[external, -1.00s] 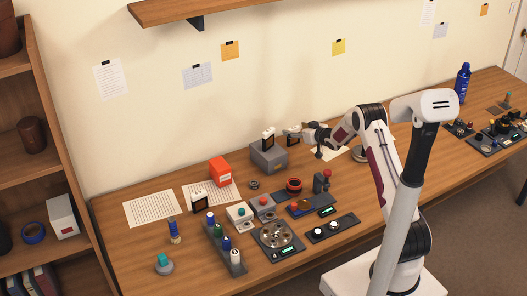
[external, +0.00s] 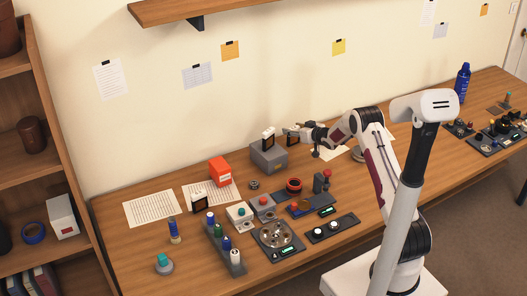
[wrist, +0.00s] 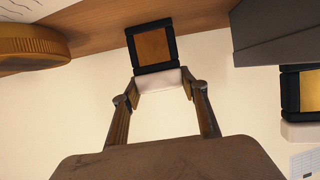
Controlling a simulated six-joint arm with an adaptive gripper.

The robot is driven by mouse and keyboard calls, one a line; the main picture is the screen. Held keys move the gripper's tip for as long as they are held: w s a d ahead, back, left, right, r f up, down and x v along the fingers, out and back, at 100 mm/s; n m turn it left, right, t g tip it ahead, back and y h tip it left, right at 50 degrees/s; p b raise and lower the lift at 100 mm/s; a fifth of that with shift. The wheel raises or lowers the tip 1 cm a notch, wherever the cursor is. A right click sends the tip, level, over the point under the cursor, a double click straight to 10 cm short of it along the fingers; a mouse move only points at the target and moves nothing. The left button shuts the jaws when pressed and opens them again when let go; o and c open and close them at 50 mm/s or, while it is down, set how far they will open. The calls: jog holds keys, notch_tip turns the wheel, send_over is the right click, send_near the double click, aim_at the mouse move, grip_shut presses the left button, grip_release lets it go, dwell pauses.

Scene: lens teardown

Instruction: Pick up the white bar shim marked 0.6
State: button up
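My gripper (wrist: 158,88) is shut on the white bar of a shim, one finger on each side. The shim has a black square frame with a gold middle (wrist: 153,47). In the external view my gripper (external: 298,131) holds this shim (external: 292,141) in the air, just right of the grey block. A second white-bar shim (external: 268,139) stands upright on the grey block and also shows at the right of the wrist view (wrist: 304,92). A third shim (external: 199,201) stands on the table at the left. I cannot read their markings.
The grey block (external: 269,158) is close beside the held shim. An orange box (external: 219,171) stands to its left. Bottles in a rack, a round carousel (external: 277,235) and control boxes fill the front. A round brown object (wrist: 30,45) shows in the wrist view.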

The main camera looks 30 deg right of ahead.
jog(key=c, duration=0.3)
jog(key=shift+r, duration=5)
